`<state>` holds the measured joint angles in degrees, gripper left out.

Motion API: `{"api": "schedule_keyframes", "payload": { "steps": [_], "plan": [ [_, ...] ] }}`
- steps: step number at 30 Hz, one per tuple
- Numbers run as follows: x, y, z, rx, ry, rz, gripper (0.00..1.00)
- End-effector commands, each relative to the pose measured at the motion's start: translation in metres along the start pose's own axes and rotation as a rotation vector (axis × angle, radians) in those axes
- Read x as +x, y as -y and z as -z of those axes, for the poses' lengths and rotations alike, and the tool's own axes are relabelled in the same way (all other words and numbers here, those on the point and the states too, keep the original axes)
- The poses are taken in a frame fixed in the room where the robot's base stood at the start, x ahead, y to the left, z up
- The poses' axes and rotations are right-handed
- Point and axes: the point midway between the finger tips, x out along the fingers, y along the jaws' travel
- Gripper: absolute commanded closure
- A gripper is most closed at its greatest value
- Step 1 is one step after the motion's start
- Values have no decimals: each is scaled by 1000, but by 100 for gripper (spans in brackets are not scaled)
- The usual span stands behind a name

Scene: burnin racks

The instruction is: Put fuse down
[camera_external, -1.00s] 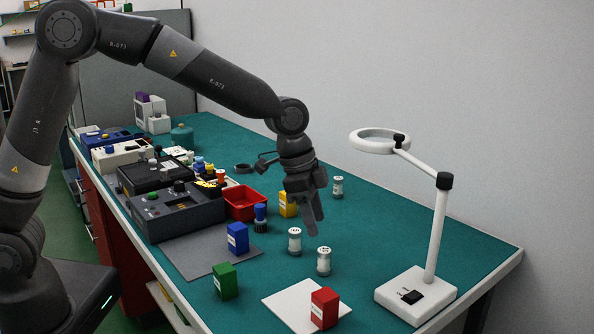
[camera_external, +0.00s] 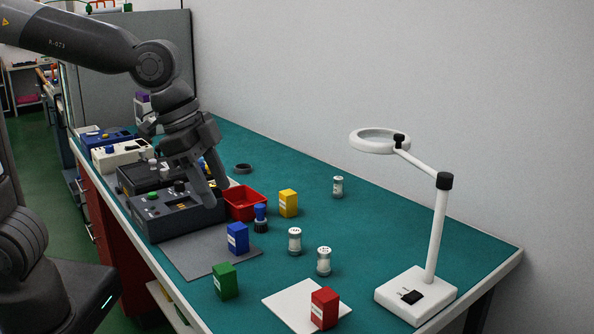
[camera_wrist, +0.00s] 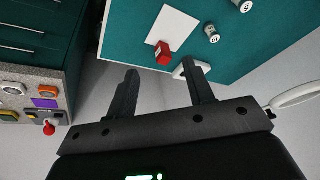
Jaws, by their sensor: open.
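Three small pale cylinders with grey ends, which look like fuses, stand upright on the green bench mat: one (camera_external: 294,241) in the middle, a second (camera_external: 324,261) nearer the front, a third (camera_external: 338,187) farther back. Two cylinders also show in the wrist view, one (camera_wrist: 211,34) near the white sheet and one at the top edge. My gripper (camera_external: 217,196) hangs over the dark grey control box, fingers pointing down. In the wrist view my gripper (camera_wrist: 160,72) has its fingers apart with nothing between them. My arm hides part of the devices behind.
A red bin (camera_external: 245,204) lies just right of my gripper. Yellow (camera_external: 288,203), blue (camera_external: 237,238), green (camera_external: 225,281) and red (camera_external: 324,308) boxes stand nearby. A white magnifier lamp (camera_external: 435,235) rises at the right. The mat between lamp and back cylinder is clear.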

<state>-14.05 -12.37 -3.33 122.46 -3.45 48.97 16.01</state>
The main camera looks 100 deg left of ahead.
Motion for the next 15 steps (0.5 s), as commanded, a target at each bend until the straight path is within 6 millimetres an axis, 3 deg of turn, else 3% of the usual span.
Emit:
{"api": "schedule_keyframes", "payload": {
  "steps": [6, 15],
  "plan": [
    [-39, -41, -63, -22, -58, 0, 52],
    [-56, -70, -136, -59, -116, -22, 52]
  ]
}}
